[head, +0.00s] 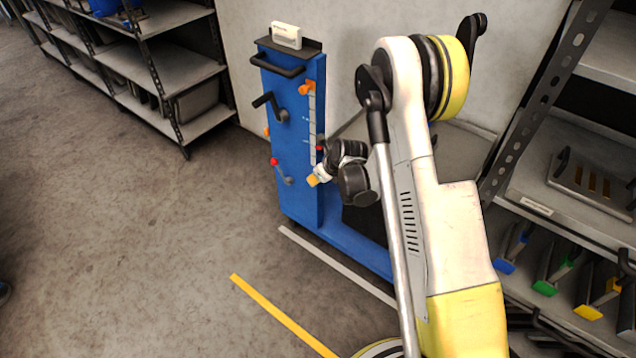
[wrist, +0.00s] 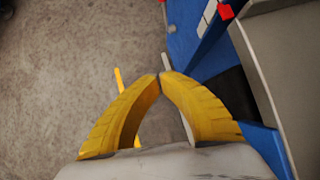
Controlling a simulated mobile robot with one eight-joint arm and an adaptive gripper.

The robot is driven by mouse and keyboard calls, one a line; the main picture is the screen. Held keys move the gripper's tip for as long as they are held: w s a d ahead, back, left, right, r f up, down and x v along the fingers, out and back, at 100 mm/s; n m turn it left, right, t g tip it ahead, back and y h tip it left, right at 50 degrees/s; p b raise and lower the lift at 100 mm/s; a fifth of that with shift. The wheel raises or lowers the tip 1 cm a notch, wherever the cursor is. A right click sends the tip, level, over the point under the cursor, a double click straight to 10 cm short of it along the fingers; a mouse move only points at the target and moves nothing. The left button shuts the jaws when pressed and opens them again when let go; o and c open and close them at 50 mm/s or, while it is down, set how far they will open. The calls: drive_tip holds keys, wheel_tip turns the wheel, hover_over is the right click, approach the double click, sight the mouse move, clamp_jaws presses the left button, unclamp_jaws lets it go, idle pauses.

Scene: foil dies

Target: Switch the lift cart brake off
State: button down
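The blue lift cart (head: 290,190) stands upright by the wall in the head view, partly hidden behind my arm. A small grey lever with a red knob (head: 274,162) sits low on its front face; I cannot tell for certain that it is the brake. My gripper (head: 314,181) is beside the cart's right edge, to the right of this lever and apart from it. In the wrist view my gripper's yellow fingers (wrist: 159,77) meet at the tips with nothing between them.
The cart also carries a black crank (head: 270,104), a black handle (head: 278,66) and an orange knob (head: 306,88). Shelves (head: 165,70) stand at the left, and a rack (head: 570,200) at the right. Floor left of the cart is clear, with a yellow stripe (head: 280,314).

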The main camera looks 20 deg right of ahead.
drive_tip(key=shift+s+r+n, duration=0.4)
drive_tip(key=shift+s+r, duration=0.1)
drive_tip(key=shift+r, duration=0.25)
drive_tip(key=s+a+r+n, duration=0.1)
drive_tip(key=s+r+n, duration=0.35)
drive_tip(key=r, duration=0.25)
drive_tip(key=s+r+n+h, duration=0.1)
drive_tip(key=s+r+n, duration=0.2)
drive_tip(key=r+n, duration=0.35)
drive_tip(key=s+a+r+n, duration=0.1)
drive_tip(key=s+r+n, duration=0.25)
drive_tip(key=r, duration=0.55)
drive_tip(key=s+r+n, duration=0.2)
drive_tip(key=s+n, duration=0.5)
drive_tip(key=s, duration=0.3)
drive_tip(key=s+r+n+h, duration=0.1)
drive_tip(key=s+r+n, duration=0.2)
drive_tip(key=s+n, duration=0.5)
drive_tip(key=s, duration=0.3)
drive_tip(key=shift+d+r+t+h, duration=0.2)
drive_tip(key=shift+d+t+h, duration=0.1)
drive_tip(key=shift+t, duration=0.1)
